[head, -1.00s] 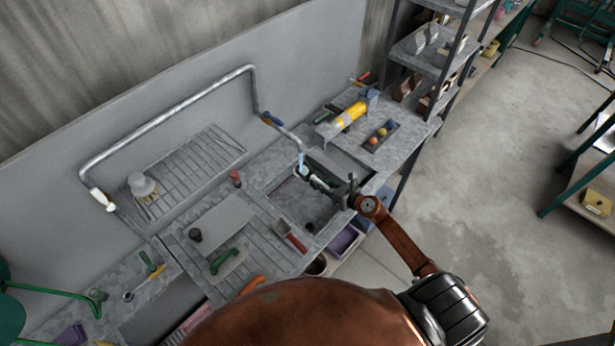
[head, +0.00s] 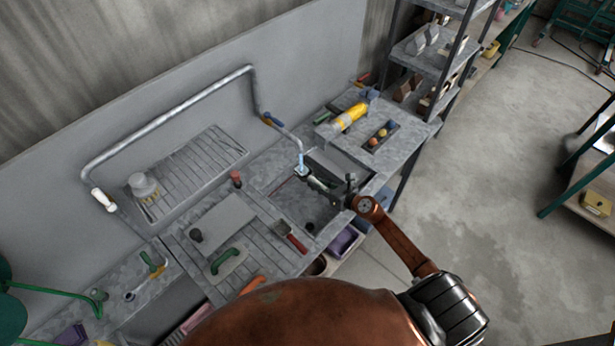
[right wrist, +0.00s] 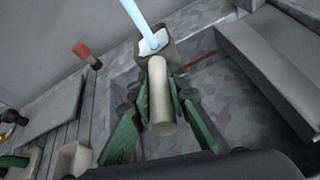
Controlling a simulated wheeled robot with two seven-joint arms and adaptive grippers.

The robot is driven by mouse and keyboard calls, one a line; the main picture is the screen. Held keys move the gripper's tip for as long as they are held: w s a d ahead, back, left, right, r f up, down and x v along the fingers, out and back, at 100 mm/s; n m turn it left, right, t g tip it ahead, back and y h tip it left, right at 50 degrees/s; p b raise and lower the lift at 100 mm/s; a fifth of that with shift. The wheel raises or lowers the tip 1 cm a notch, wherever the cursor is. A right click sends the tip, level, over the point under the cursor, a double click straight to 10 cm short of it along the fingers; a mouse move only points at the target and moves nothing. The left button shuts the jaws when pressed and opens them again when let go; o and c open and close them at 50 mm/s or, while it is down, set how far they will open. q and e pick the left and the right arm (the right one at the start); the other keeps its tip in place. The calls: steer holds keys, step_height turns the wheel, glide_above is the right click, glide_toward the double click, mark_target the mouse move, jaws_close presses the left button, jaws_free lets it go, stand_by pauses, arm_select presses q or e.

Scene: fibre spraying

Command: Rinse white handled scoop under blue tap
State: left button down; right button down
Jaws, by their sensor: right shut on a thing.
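My right gripper (right wrist: 160,113) is shut on the pale handle of the white handled scoop (right wrist: 159,90), held over the sink basin (head: 300,208). In the right wrist view the scoop's square head points away from me, and a pale blue water stream (right wrist: 140,22) falls into it. In the head view the right gripper (head: 318,184) reaches in from the right, with the scoop small under the tap spout. The blue tap handle (head: 272,119) sits on the grey pipe above the sink. My left gripper is not in view.
A white tap handle (head: 103,199) is at the pipe's left end. A red-handled brush (head: 290,236), a green-handled float (head: 227,260) and a red-topped item (head: 236,179) lie left of the basin.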

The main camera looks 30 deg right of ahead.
steer(key=shift+s+d, duration=0.1)
steer(key=shift+d, duration=0.05)
steer(key=shift+s+d, duration=0.2)
steer(key=shift+d, duration=0.1)
steer(key=s+a+p, duration=0.2)
steer(key=s+a, duration=0.3)
steer(key=s, duration=0.1)
steer(key=shift+s, duration=0.2)
stand_by(0.6)
steer(key=shift+r, duration=0.1)
stand_by(1.0)
